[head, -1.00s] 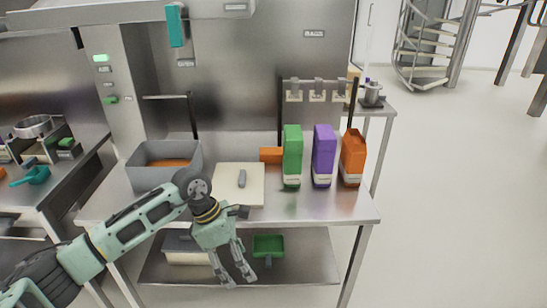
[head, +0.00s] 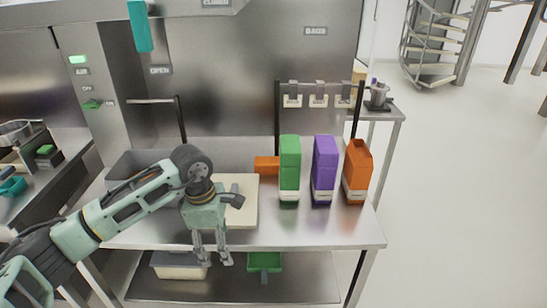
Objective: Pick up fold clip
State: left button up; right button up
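A small grey piece (head: 234,188), which may be the fold clip, lies on the pale board (head: 249,212) on the steel table, mostly hidden behind my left wrist. My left gripper (head: 212,257) points down in front of the board, near the table's front edge. Its two fingers are apart with nothing between them. My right gripper is not in view.
A grey bin (head: 122,166) stands left of the board, partly behind my arm. Green (head: 289,165), purple (head: 324,165) and orange (head: 357,168) bags stand to the right. A lower shelf holds a green scoop (head: 264,262) and a pale tub (head: 168,268).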

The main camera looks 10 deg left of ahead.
aim_at(263, 165)
jog(key=i, duration=1.55)
